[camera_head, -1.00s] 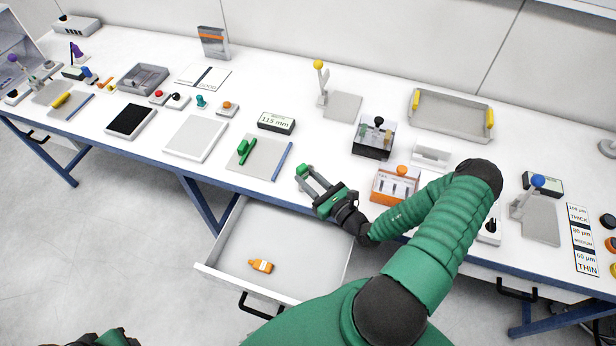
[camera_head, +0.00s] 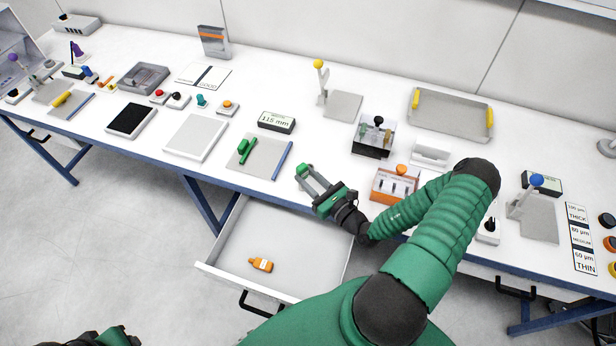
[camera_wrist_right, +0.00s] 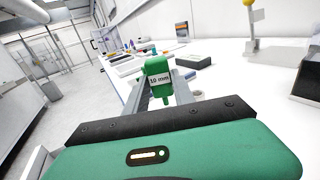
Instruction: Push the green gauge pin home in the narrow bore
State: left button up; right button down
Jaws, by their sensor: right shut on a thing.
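My right gripper (camera_head: 308,176) is low over the front edge of the white table. It is shut on the green gauge pin (camera_head: 303,169). In the right wrist view the pin's green head (camera_wrist_right: 158,69) shows between the grey fingers, with a "10 mm" label facing the camera. The pin stands roughly upright there, and a short green stub points down below the head. The narrow bore cannot be made out in either view, so I cannot tell whether the pin's tip is in it. Part of my left arm (camera_head: 105,338) shows at the bottom left; its jaws cannot be made out.
A grey mat (camera_head: 270,160) with green pieces and a blue rod lies left of the gripper. An orange-fronted box (camera_head: 393,186) stands to the right. A "115 mm" display (camera_head: 276,122) is behind.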

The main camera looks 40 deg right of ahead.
jog(key=shift+f+b, duration=0.75)
jog(key=shift+f, duration=0.8)
jog(key=c, duration=1)
grip_release()
jog(key=shift+o, duration=0.2)
jog(key=shift+s, duration=0.1)
jog(key=s+b, duration=0.3)
jog(key=s, duration=1.3)
jog(key=shift+s+a, duration=0.3)
jog(key=shift+a, duration=0.05)
